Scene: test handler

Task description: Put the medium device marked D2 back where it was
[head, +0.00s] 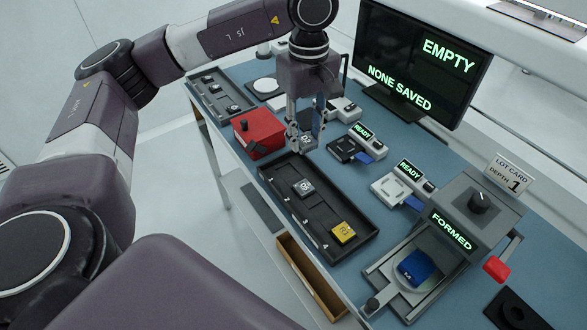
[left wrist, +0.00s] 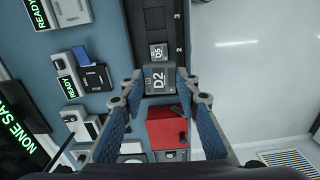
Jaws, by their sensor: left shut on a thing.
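My left gripper (head: 304,138) is shut on the grey device marked D2, which also shows between the fingers in the left wrist view (left wrist: 159,80). It is held over or near the far end of the long black slotted tray (head: 325,243); the exact height is hard to tell. A smaller grey device marked D5 (head: 304,187) sits in the tray, also seen in the left wrist view (left wrist: 158,51). A yellow device (head: 343,232) sits nearer in the tray. The tray's far end is partly hidden by D2 and the fingers. My right gripper is not in view.
A red box (head: 258,133) stands close left of the gripper. Two READY stations (head: 398,188) (head: 348,148) stand right of the tray. A press reading FORMED (head: 451,231) holds a blue device (head: 416,267). The monitor (head: 420,65) reads EMPTY, NONE SAVED. Another black tray (head: 218,95) lies farther back.

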